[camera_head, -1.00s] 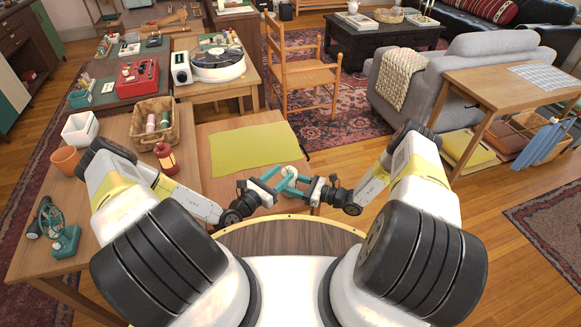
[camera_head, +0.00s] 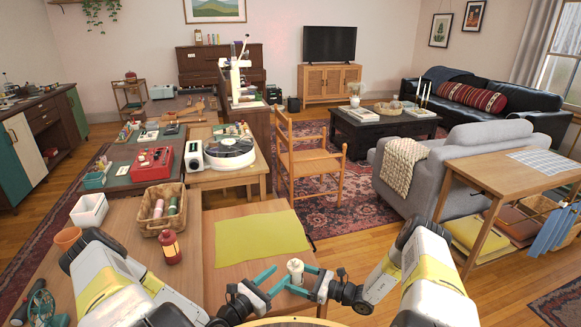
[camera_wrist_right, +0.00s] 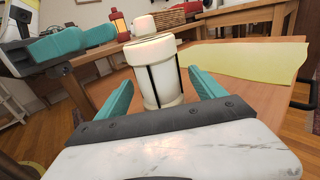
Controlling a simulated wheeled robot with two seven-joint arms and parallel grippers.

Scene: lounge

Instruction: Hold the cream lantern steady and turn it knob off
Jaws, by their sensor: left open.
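The cream lantern (camera_head: 296,266) is upright near the front of the wooden table. In the right wrist view the lantern (camera_wrist_right: 157,75) has a pale body with dark upright bars and a rounded top; its upper part looks warmly lit. My right gripper (camera_head: 295,277) is open, with its teal fingers on either side of the lantern; a gap shows at the right finger. My left gripper (camera_head: 273,280) is open and empty, just left of the lantern. Part of it also shows in the right wrist view (camera_wrist_right: 85,42). I cannot make out the knob clearly.
A yellow cloth (camera_head: 260,238) lies behind the lantern. A red lantern (camera_head: 171,247), a wicker basket (camera_head: 160,212) with spools, a white bin (camera_head: 89,210) and a terracotta pot (camera_head: 68,237) stand on the table to the left. A wooden chair (camera_head: 308,160) stands beyond.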

